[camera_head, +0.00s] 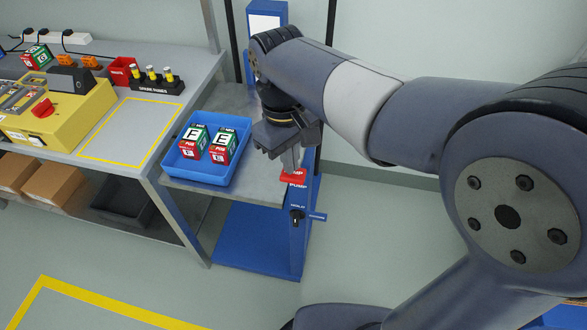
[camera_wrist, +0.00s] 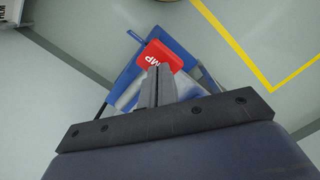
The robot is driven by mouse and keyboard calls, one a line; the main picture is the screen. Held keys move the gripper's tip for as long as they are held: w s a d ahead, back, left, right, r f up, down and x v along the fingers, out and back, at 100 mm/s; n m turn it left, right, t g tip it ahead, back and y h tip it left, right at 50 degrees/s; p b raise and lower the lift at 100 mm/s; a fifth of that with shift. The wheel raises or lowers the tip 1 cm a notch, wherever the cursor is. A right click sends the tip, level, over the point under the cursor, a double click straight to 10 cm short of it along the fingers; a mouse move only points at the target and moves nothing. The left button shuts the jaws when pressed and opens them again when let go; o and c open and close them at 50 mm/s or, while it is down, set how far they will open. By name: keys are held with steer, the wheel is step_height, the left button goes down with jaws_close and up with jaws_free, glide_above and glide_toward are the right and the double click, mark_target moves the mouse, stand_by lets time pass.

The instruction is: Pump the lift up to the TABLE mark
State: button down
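The lift has a blue base (camera_head: 240,240), a grey platform (camera_head: 258,190) and a blue back column (camera_head: 267,12). Its platform looks somewhat lower than the table top. A blue tray (camera_head: 232,172) on it holds two boxes, marked F (camera_head: 193,141) and E (camera_head: 222,145). The red pump handle, labelled PUMP (camera_head: 294,177), is at the lift's front right; it also shows in the wrist view (camera_wrist: 158,54). My gripper (camera_head: 291,168) points down at the pump handle, its fingers (camera_wrist: 158,72) together. Whether they touch it is unclear. I cannot see the TABLE mark.
The table (camera_head: 137,130) at left carries a yellow box with a red knob (camera_head: 60,115) and a spare fuse rack (camera_head: 157,84). Floor right of the lift is clear.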

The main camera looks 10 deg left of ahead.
steer(key=shift+f+b, duration=0.55)
steer(key=shift+f, duration=1.05)
steer(key=shift+w+a+r+p, duration=0.1)
steer(key=shift+r+p, duration=0.15)
steer(key=shift+p, duration=0.05)
steer(key=shift+w+a+r+p, duration=0.15)
steer(key=shift+w+a+p, duration=0.3)
steer(key=shift+a+p, duration=0.15)
steer(key=shift+w+a+r+p, duration=0.15)
steer(key=shift+w+a+p, duration=0.25)
steer(key=shift+a+p, duration=0.15)
step_height(320, 180, up, 11)
steer(key=p, duration=0.1)
steer(key=shift+w+a, duration=0.35)
